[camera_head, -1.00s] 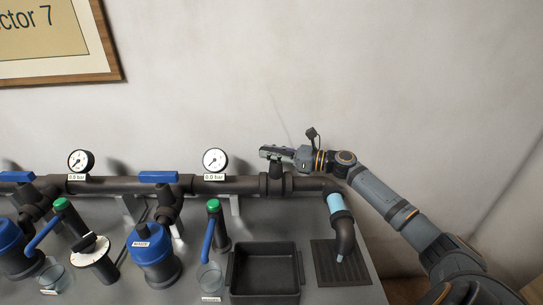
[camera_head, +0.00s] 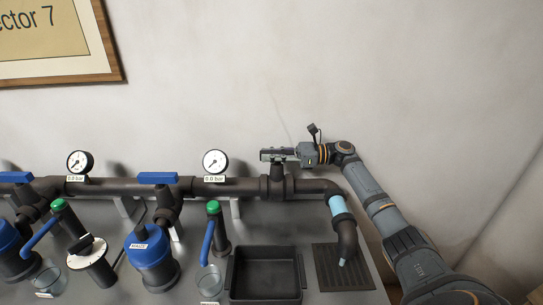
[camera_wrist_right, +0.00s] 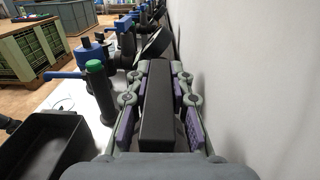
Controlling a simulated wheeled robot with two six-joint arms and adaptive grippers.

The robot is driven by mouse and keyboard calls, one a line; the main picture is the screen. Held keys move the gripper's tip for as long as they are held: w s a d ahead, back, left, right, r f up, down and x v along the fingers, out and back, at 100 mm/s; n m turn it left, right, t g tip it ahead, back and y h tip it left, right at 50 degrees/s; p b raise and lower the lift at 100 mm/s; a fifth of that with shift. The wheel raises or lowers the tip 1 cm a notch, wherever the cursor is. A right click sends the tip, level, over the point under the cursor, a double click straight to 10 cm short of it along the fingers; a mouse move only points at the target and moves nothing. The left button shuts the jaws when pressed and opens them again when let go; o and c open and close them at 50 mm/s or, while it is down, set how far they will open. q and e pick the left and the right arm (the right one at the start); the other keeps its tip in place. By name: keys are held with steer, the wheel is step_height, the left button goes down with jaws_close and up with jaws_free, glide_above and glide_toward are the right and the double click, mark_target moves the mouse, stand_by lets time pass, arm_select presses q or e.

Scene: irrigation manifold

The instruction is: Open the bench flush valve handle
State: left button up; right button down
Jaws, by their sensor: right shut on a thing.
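The flush valve (camera_head: 277,182) sits on the dark pipe near its right end, above the black tray. Its handle is a black bar (camera_wrist_right: 158,110), seen lengthwise in the right wrist view. My right gripper (camera_head: 277,154) is over the valve and shut on the handle. The purple finger pads (camera_wrist_right: 160,117) lie along both sides of the bar. In the head view the gripper covers most of the handle. My left gripper is in neither view.
A black tray (camera_head: 233,271) and a drain grate (camera_head: 328,276) lie below the pipe. A gauge (camera_head: 215,161) and a blue-handled valve (camera_head: 158,178) stand to the left. The wall (camera_wrist_right: 235,80) runs close beside the gripper.

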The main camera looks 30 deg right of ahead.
steer(key=c, duration=1.2)
jaws_free()
steer(key=shift+s+d, duration=0.15)
steer(key=shift+d, duration=0.05)
steer(key=v, duration=1.1)
steer(key=shift+s+d, duration=0.15)
steer(key=shift+d, duration=0.1)
